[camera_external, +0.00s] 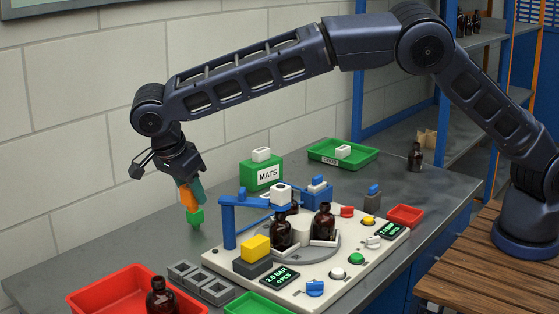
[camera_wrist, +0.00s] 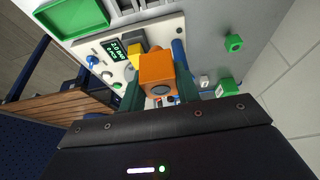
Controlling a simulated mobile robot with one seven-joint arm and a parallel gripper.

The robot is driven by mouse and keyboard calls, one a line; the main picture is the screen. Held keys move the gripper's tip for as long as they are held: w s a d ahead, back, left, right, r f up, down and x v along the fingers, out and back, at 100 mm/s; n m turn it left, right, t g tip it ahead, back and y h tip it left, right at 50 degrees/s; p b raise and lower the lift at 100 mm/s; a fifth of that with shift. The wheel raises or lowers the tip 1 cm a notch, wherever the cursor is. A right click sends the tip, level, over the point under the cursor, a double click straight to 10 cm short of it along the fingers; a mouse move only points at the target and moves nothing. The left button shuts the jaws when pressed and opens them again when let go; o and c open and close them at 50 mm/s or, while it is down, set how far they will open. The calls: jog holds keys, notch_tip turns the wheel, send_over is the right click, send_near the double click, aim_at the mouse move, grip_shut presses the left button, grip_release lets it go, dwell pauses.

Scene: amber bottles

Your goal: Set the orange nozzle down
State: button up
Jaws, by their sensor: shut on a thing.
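The orange nozzle (camera_external: 187,197) is held between the greenish fingers of my gripper (camera_external: 190,190), above the left part of the grey bench. In the wrist view the nozzle (camera_wrist: 157,70) sits between the two fingertips (camera_wrist: 160,82), with a dark round opening facing the camera. A small green nozzle-like piece (camera_external: 195,218) shows just below my gripper in the external view. In the wrist view this green piece (camera_wrist: 233,43) stands on the bench, apart from the orange nozzle. The orange nozzle's lower end is partly hidden, and its height above the bench is hard to tell.
Grey square holders (camera_external: 201,283) and a red tray (camera_external: 122,290) with an amber bottle (camera_external: 162,298) are in front. A pale machine plate (camera_external: 330,273) with bottles stands to the right. A green MATS box (camera_external: 262,172) is behind. Bare bench (camera_external: 120,245) lies left of my gripper.

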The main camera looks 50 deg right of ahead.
aim_at(179, 266)
jog(key=shift+w+r+n, duration=0.15)
jog(key=shift+r+n, duration=0.25)
jog(key=shift+r, duration=0.05)
jog(key=n+t, duration=0.1)
jog(key=w+n, duration=0.1)
jog(key=n, duration=0.1)
jog(key=shift+w+d+f+n+t, duration=0.1)
jog(key=shift+w+n+t, duration=0.1)
jog(key=shift+n+t, duration=0.15)
jog(key=w+r+n+t+y, duration=0.1)
jog(key=w+n+t+y, duration=0.25)
jog(key=n, duration=0.95)
jog(key=shift+n+g+y, duration=0.25)
jog(key=shift+g+y, duration=0.15)
jog(key=shift+y, duration=0.05)
jog(key=f, duration=2)
jog(key=shift+w, duration=0.4)
jog(key=shift+f, duration=0.4)
jog(key=o, duration=1)
jog(key=shift+c, duration=0.2)
jog(key=shift+r, duration=0.1)
